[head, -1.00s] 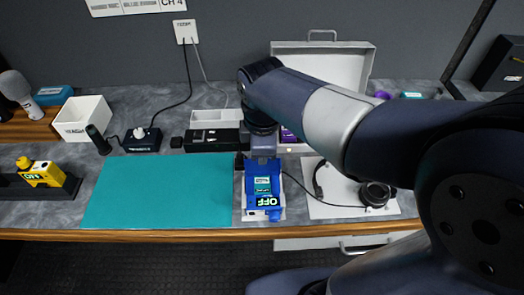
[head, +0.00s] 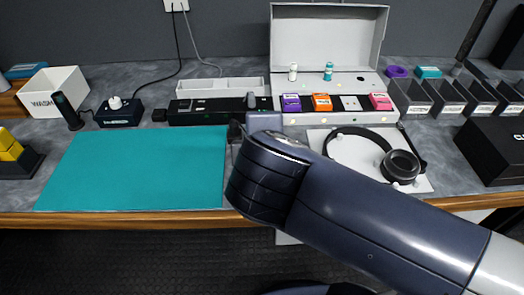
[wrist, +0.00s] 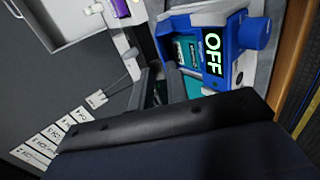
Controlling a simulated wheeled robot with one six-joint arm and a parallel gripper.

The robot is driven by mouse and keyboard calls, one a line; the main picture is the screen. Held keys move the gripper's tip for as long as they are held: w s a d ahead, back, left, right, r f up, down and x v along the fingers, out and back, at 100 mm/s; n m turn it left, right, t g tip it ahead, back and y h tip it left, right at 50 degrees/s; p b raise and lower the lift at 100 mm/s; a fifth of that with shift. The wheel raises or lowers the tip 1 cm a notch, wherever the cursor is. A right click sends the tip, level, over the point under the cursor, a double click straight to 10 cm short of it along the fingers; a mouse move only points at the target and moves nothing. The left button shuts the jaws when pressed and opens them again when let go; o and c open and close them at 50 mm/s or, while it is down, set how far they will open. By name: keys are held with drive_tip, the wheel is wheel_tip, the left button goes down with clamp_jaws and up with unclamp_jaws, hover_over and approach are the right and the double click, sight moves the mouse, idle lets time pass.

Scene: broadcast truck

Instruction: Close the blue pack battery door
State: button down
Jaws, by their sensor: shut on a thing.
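The blue pack (wrist: 237,38) shows in the wrist view with a lit OFF label and a round blue knob. Its battery bay is open, with teal batteries (wrist: 187,52) visible inside. My gripper (wrist: 160,84) is at the bay's near side, its grey fingers closed on what looks like the edge of the pack's battery door. The door itself is mostly hidden by the fingers and the dark gripper body. In the head view my arm covers the pack, and only a dark part of my gripper (head: 236,131) shows beside the teal mat.
A teal mat (head: 135,170) lies left of my arm. Headphones (head: 398,166) rest on a white sheet to the right. Behind stand an open grey case (head: 328,40) with small coloured blocks and a black power strip (head: 208,110). The table's wooden front edge (head: 110,219) is close.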

drive_tip(key=f+t+b, duration=0.1)
drive_tip(key=b, duration=0.2)
drive_tip(key=s+f+t+b, duration=0.1)
drive_tip(key=b, duration=0.2)
drive_tip(key=shift+s+f+t+b, duration=0.15)
drive_tip(key=shift+f+t+b, duration=0.15)
drive_tip(key=shift+t+b, duration=0.1)
drive_tip(key=t+b, duration=0.1)
drive_tip(key=b, duration=0.1)
drive_tip(key=shift+s+f+b, duration=0.2)
drive_tip(key=shift+b, duration=0.15)
drive_tip(key=shift+t, duration=0.3)
drive_tip(key=c, duration=1.4)
unclamp_jaws()
drive_tip(key=shift+c, duration=0.2)
